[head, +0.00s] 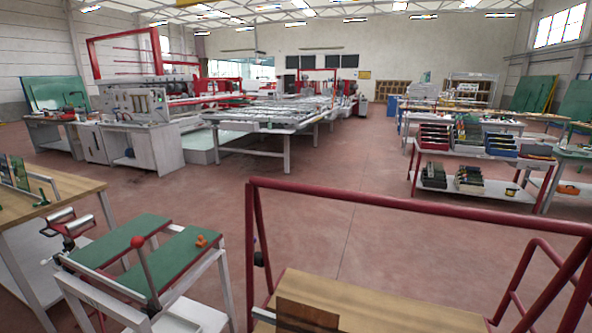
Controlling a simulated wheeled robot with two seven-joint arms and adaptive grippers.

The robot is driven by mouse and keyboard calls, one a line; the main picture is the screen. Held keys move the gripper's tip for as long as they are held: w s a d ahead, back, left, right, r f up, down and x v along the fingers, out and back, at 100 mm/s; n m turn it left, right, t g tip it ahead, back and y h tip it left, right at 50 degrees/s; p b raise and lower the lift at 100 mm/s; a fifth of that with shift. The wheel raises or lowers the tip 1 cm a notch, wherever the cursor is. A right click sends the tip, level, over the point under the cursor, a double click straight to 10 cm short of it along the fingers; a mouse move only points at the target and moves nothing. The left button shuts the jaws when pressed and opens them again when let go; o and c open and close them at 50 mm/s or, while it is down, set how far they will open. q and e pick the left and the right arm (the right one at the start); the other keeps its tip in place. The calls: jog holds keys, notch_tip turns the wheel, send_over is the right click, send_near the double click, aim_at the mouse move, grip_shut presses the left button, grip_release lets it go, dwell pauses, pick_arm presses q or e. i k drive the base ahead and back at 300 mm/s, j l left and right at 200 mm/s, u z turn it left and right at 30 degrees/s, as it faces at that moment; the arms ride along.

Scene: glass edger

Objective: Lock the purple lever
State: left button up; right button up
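No lever of a clearly purple colour shows in the head view. A lever with a red ball knob (138,242) stands up from a small green-topped cart (190,255) at the lower left. Its grey rod (149,270) tilts slightly and runs down to the cart's front edge. Whether this lever is locked, I cannot tell. Neither my left nor my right gripper is in view.
A small orange object (201,241) lies on the cart's green top. A wooden workbench (65,203) stands at the left. A red-railed wooden cart (390,308) fills the lower right. Tool racks (478,190) stand farther right. Open red floor (345,215) lies between.

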aim_at(258, 261)
jog(key=k+j+z, duration=0.15)
jog(key=j, duration=0.45)
jog(key=k+j+z, duration=0.1)
jog(key=k+j, duration=0.3)
jog(key=j, duration=0.15)
jog(key=k+j+z, duration=0.15)
jog(key=j, duration=0.35)
jog(key=k+j+z, duration=0.1)
jog(key=k+j, duration=0.35)
jog(key=k+j+z, duration=0.15)
jog(key=k+j, duration=0.2)
jog(key=j, duration=0.15)
jog(key=i, duration=0.95)
